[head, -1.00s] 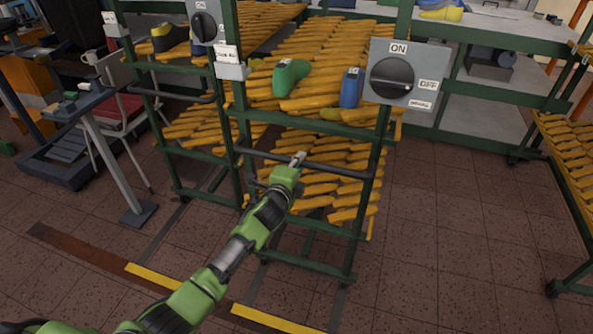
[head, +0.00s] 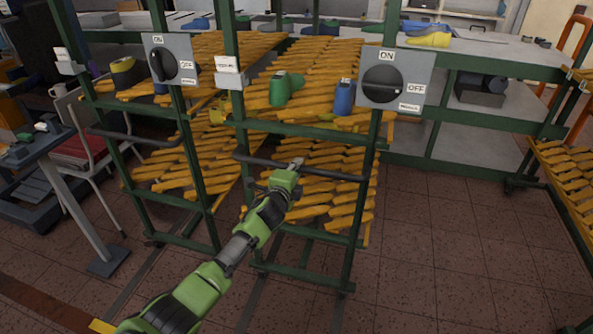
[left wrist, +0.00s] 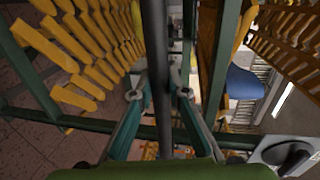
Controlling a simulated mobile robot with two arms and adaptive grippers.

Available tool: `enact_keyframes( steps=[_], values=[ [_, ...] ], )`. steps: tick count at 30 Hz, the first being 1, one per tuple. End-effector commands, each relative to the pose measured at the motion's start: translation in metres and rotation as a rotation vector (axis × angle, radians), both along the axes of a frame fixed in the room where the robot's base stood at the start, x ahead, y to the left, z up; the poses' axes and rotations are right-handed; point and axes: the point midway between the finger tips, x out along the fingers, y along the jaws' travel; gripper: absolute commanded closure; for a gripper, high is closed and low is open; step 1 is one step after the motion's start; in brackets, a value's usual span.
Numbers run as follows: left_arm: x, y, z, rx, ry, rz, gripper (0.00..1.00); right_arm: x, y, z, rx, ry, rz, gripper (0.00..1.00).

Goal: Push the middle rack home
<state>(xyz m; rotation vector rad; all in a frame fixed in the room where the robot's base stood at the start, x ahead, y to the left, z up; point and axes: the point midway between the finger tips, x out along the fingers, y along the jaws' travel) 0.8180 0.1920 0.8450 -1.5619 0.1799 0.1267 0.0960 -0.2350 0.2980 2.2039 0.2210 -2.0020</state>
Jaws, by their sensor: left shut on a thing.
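The middle rack is a green frame (head: 232,100) with sloping shelves of yellow lasts. A green last (head: 284,87) and a blue last (head: 344,97) stand near its upper front edge. A dark horizontal handle bar (head: 330,173) crosses its front. My left gripper (head: 295,164) is shut on this bar, near its middle. In the left wrist view the bar (left wrist: 154,40) runs between the two fingers (left wrist: 160,95). The fingertips are partly hidden in the head view. My right gripper is in neither view.
A left rack (head: 200,192) stands close beside the middle one, with its own handle bar (head: 130,137). Grey ON/OFF switch boxes (head: 397,79) are on the rack fronts. A grey bench (head: 470,52) stands behind right, another rack (head: 570,160) far right. Floor between is clear.

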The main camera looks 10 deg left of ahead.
Motion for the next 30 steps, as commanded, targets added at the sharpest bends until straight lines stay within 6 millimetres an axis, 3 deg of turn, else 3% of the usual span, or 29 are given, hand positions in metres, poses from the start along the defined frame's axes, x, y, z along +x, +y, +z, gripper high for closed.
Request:
enact_keyframes(
  steps=[16,17,19,30],
  values=[
    [0.0005,0.0012,0.0001,0.0,0.0,0.002,1.0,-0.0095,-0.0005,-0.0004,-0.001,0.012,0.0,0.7],
    [0.0005,0.0012,0.0003,0.0,0.0,0.002,0.82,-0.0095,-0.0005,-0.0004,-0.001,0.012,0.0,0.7],
    [0.0005,0.0012,0.0005,0.0,0.0,0.002,0.67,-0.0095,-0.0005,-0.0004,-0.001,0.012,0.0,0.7],
    [-0.0018,0.0003,-0.0022,0.001,0.004,0.001,0.67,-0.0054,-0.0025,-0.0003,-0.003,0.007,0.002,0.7]
  ],
)
